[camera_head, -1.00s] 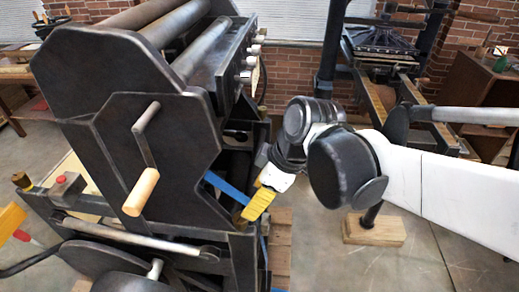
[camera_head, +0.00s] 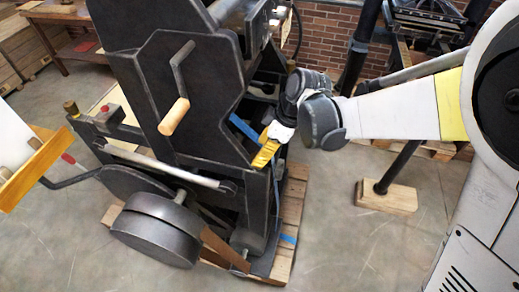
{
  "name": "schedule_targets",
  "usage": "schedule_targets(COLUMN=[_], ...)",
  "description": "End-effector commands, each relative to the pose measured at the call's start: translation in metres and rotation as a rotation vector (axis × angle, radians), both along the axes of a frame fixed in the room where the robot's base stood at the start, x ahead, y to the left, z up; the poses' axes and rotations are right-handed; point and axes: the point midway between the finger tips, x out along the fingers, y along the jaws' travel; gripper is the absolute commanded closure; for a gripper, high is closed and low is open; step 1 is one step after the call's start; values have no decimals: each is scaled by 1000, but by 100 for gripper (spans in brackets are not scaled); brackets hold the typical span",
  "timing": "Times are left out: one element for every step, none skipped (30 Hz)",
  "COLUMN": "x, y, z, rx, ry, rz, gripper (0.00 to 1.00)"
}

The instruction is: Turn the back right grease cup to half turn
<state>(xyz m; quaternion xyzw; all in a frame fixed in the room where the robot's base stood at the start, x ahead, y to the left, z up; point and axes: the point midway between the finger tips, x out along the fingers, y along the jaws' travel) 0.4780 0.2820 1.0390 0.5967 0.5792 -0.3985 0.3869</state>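The dark hand press (camera_head: 180,90) stands at the left centre, with a crank handle on its side plate. A small brass-coloured cup (camera_head: 71,107) sits on the far left end of its lower frame. My gripper (camera_head: 261,161), with yellow fingers, points down-left at the right end of the frame, close beside the upright post. I cannot make out a grease cup at its fingertips; the fingers cover that spot. I see the fingers from the side, so their gap and any contact do not show.
A red button box (camera_head: 108,112) sits on the press frame. A round dark drum (camera_head: 157,230) hangs low at the front. The press stands on a wooden pallet (camera_head: 292,205). A wooden foot block (camera_head: 386,196) stands to the right. The floor between them is clear.

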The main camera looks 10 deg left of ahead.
Motion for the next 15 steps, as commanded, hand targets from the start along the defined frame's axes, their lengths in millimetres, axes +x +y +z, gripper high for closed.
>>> schedule_targets(x=[0,0,0,0,0,0,0,0,0,0,0,0,0,0,0], y=[4,5,7,9,10,11,12,13,13,13,14,14,14,14,14], z=[-11,-15,-20,-23,-26,-28,-30,-31,-32,-33,-33,-33,-33,-33,-33], rx=[0,0,0,0,0,0,0,0,0,-1,-1,-1,-1,-1,-1], ry=[0,0,0,0,0,0,0,0,0,0,0,0,0,0,0], rz=[1,0,0,0,0,0,0,0,-1,-1,-1,-1,-1,-1,-1], gripper=[43,43,43,43,43,43,43,43,43,43,43,43,43,43,43])
